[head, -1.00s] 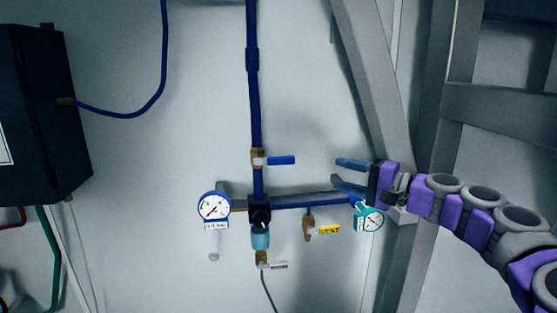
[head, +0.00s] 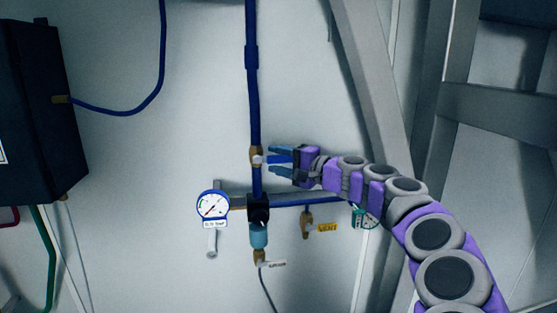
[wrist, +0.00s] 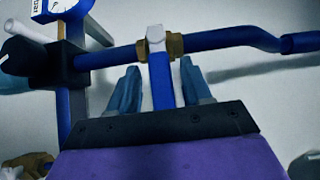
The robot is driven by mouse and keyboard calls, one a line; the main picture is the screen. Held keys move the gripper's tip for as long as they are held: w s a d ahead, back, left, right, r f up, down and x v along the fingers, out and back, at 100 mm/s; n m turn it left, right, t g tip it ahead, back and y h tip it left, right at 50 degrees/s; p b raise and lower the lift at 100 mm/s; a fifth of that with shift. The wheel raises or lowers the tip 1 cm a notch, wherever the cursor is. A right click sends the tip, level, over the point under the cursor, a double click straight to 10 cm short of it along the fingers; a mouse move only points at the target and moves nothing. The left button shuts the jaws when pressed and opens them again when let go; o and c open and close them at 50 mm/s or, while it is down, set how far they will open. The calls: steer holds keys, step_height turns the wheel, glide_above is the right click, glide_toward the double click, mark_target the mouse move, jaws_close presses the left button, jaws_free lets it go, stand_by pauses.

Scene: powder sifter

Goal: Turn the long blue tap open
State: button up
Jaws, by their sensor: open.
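The long blue tap (head: 278,159) sticks out to the right from a brass valve (head: 256,157) on the vertical blue pipe in the head view. Its handle lies across the pipe. My gripper (head: 282,159) is open, with one finger above and one below the handle. In the wrist view, the blue handle (wrist: 161,80) lies between the two fingers of my gripper (wrist: 160,88), with a gap visible on each side. The brass valve (wrist: 174,46) is just beyond the fingertips. The handle's outer end is hidden by the gripper body.
A round gauge (head: 212,205) is lower left of the valve. A horizontal pipe, a brass vent tap (head: 307,224) and a teal gauge (head: 366,217) are below my arm. A grey slanted beam (head: 372,80) stands to the right.

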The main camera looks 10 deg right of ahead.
steer(key=shift+w+a, duration=0.15)
steer(key=shift+a, duration=0.05)
steer(key=shift+d, duration=1.15)
steer(key=shift+c, duration=1.3)
steer(key=shift+a, duration=0.45)
steer(key=c, duration=0.5)
jaws_close()
